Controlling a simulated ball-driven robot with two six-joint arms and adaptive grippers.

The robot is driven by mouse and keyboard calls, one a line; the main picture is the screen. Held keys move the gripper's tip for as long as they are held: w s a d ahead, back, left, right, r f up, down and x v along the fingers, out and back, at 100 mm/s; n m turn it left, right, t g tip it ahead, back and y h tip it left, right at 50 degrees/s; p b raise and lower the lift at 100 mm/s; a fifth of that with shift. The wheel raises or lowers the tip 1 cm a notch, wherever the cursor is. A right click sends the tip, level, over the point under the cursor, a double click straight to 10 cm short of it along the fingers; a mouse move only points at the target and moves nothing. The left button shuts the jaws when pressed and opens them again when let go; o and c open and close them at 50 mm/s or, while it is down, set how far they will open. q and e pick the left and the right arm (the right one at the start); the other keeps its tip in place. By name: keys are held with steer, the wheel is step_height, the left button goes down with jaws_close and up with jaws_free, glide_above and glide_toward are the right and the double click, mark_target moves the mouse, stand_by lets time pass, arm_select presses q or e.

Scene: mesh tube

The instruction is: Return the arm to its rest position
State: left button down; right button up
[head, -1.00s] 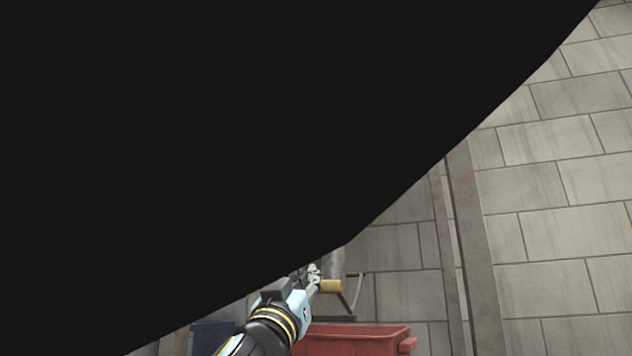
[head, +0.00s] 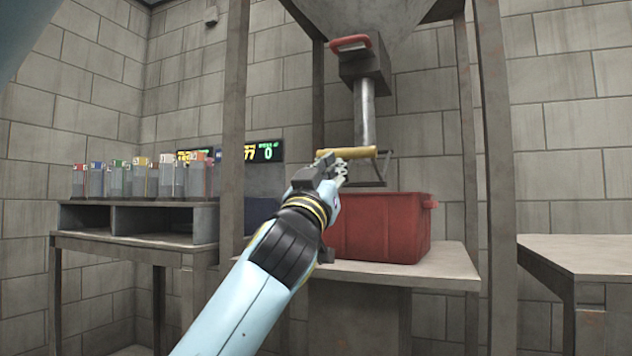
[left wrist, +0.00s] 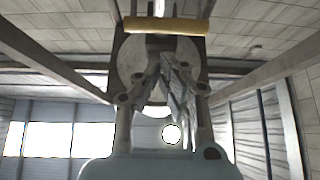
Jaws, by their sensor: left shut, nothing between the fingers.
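My left arm reaches up from the bottom of the head view, and its gripper (head: 334,168) is in front of the hopper's outlet, close to a yellow horizontal handle (head: 358,152). The gripper is shut with nothing in it. In the left wrist view the fingers (left wrist: 157,90) point up the picture, and the yellow handle (left wrist: 170,25) lies across beyond their tips. I cannot tell whether fingers and handle touch. My right gripper is in neither view.
A hopper (head: 365,20) with a red lever (head: 350,43) stands on metal legs. A red bin (head: 385,228) sits on the table below it. Several clear containers (head: 145,180) stand on a shelf at left. An empty table (head: 590,255) is at right.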

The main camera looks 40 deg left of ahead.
arm_select(q)
steer(key=shift+s+d+f, duration=0.1)
steer(key=shift+s+f, duration=0.05)
steer(key=shift+s, duration=0.3)
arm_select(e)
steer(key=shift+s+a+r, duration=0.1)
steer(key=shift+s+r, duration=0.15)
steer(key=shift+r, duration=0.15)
